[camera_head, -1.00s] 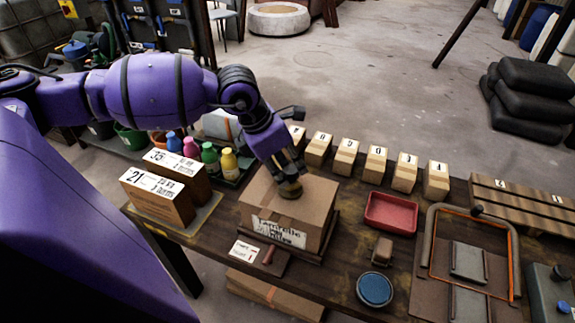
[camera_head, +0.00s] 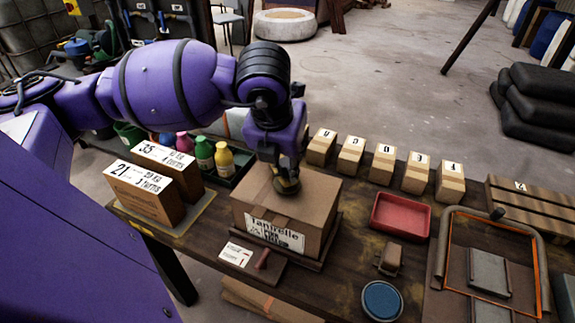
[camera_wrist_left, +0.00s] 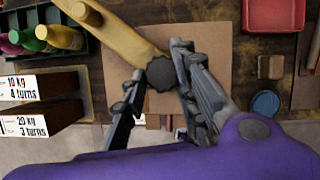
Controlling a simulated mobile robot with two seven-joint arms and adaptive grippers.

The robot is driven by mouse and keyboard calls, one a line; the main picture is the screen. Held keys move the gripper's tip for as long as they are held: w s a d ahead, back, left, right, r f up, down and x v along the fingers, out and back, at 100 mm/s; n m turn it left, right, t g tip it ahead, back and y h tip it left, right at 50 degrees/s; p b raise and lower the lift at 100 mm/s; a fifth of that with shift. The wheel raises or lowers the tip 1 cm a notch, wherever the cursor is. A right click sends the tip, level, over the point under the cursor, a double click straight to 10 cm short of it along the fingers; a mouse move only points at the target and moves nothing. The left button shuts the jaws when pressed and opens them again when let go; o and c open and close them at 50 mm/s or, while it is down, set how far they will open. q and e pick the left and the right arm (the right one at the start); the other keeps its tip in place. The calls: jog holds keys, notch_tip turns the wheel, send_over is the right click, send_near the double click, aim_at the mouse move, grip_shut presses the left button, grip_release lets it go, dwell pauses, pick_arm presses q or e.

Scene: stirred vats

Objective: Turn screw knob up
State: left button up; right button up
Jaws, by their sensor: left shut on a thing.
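A dark round knob with a scalloped edge (camera_wrist_left: 162,73) shows in the left wrist view, at the end of a yellow bar (camera_wrist_left: 122,33). My left gripper (camera_wrist_left: 160,85) has its fingers on either side of the knob and is shut on it. In the head view my left gripper (camera_head: 284,175) points down over the top of a cardboard box (camera_head: 318,212), with a dark round piece (camera_head: 287,187) at its fingertips. The gripper hides most of the knob there, and the bar cannot be made out. My right gripper is not in view.
Two boxes with number cards (camera_head: 140,195) and several coloured bottles (camera_head: 224,160) stand left of the cardboard box. A red tray (camera_head: 400,216), a blue round pad (camera_head: 381,300) and a frame (camera_head: 448,255) lie to its right.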

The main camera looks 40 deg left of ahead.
pick_arm(q)
jog(key=shift+w+a+r+n+y+b, duration=0.1)
jog(key=shift+n+y+b, duration=0.2)
jog(key=shift+n+b, duration=0.25)
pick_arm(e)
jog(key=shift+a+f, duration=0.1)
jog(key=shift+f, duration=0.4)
pick_arm(q)
jog(key=shift+n, duration=0.25)
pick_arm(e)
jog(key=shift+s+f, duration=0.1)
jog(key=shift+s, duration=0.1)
